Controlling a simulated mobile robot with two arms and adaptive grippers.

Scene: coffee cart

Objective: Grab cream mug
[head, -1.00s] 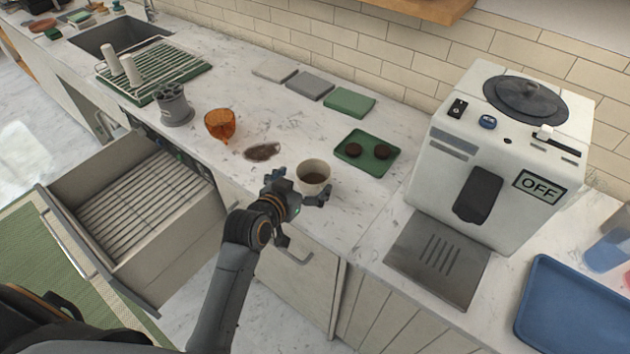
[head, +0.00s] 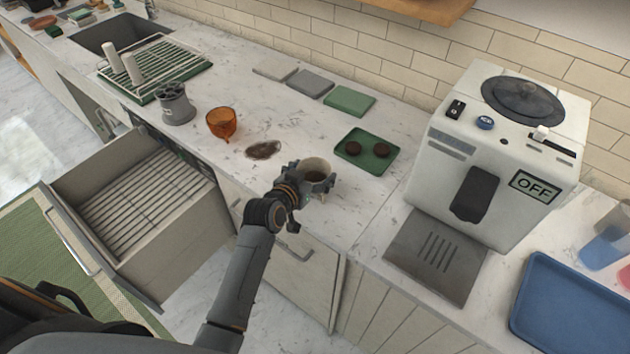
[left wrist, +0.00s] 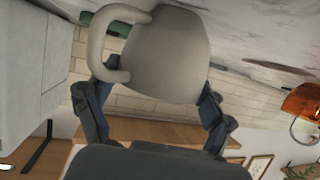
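The cream mug (head: 314,164) stands upright near the counter's front edge, with dark coffee inside. My left gripper (head: 312,180) is at the mug, one finger on each side of it. In the left wrist view the mug (left wrist: 170,55) fills the space between the fingers (left wrist: 155,95), its handle (left wrist: 95,45) on the left side. The fingertips overlap the mug and handle edges there; whether they press on it is unclear. My right gripper is not in view.
The coffee machine (head: 500,150) stands right, marked OFF. An open drawer (head: 140,220) juts out front left.

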